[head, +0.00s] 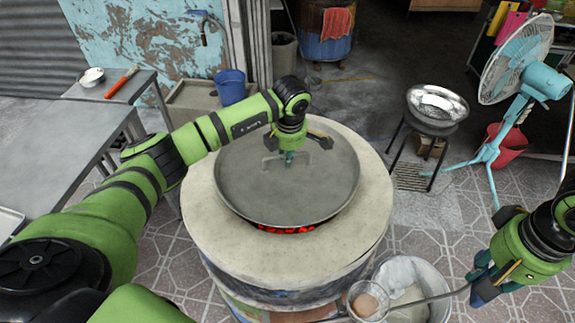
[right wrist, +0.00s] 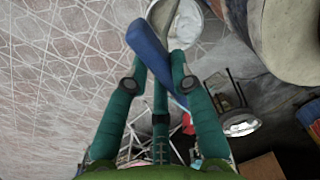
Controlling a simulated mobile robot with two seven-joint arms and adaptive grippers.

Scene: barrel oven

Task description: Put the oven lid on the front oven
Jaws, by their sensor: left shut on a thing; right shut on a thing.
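The round grey oven lid (head: 300,200) is over the mouth of the pale barrel oven (head: 225,235) in the middle of the head view. Red embers (head: 285,229) show below the lid's near edge, so a gap is visible there. My left gripper (head: 289,158) is shut on the lid's handle (head: 268,163) at the top and partly hides it. My right gripper (head: 482,287) is at the lower right, clear of the oven, shut on the blue handle (right wrist: 150,50) of a ladle. The ladle's round bowl (head: 368,301) hangs near the oven's right front.
A white bucket (head: 437,278) stands on the floor right of the oven. A metal bowl on a stand (head: 437,105) and a turquoise fan (head: 515,60) are at the right. A grey table (head: 60,150) is at the left, with a blue bucket (head: 230,86) behind the oven.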

